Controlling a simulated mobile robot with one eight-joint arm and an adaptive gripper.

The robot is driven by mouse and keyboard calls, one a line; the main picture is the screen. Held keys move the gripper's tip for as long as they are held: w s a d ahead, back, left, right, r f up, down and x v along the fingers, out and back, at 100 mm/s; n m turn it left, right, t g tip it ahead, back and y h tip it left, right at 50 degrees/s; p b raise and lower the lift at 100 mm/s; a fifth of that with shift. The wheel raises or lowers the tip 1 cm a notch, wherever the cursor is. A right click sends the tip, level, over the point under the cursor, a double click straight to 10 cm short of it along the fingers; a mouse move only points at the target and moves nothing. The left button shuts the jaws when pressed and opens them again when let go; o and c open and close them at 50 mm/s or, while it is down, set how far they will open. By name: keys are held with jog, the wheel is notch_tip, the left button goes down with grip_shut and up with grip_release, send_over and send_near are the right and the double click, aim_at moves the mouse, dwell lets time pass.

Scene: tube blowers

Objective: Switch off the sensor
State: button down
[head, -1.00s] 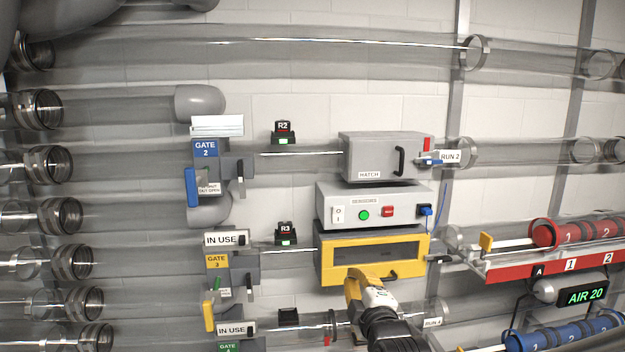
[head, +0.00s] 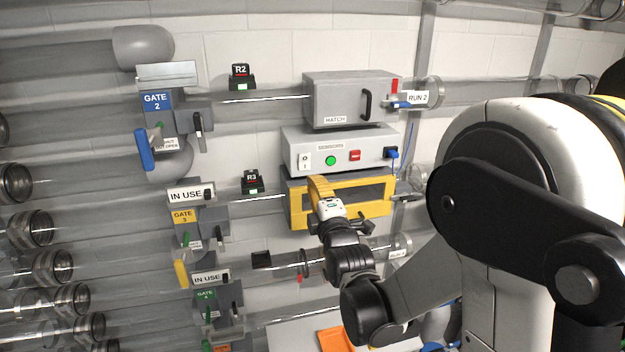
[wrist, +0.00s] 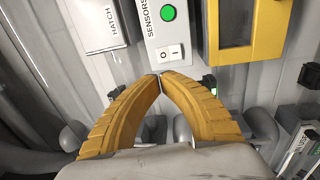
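The sensor box (head: 342,136) is a light grey case labelled SENSORS on the wall. Its white rocker switch (head: 304,161), marked O and I, sits at the left end of its front; which side is pressed I cannot tell. A green button (head: 330,160) and a red button (head: 355,155) are to its right. My gripper (head: 316,180) has yellow fingers and is in front of the yellow box, just below the switch. In the wrist view, the fingertips (wrist: 160,76) meet with nothing between them, close to the switch (wrist: 169,53); contact is unclear.
The yellow-framed box (head: 380,206) is directly below the sensor box, and the grey hatch box (head: 336,101) is above it. A blue plug (head: 392,154) is at the sensor box's right end. Gate 2 (head: 157,101) and clear tubes lie to the left.

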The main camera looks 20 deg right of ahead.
aim_at(302, 155)
jog(key=w, duration=0.3)
jog(key=w+r, duration=0.1)
jog(key=w, duration=0.3)
jog(key=w+p, duration=0.1)
jog(key=w, duration=0.3)
jog(key=shift+w+r, duration=0.15)
jog(key=shift+w, duration=0.1)
jog(key=shift+w+b, duration=0.35)
jog(key=shift+b, duration=0.05)
jog(key=shift+r, duration=0.15)
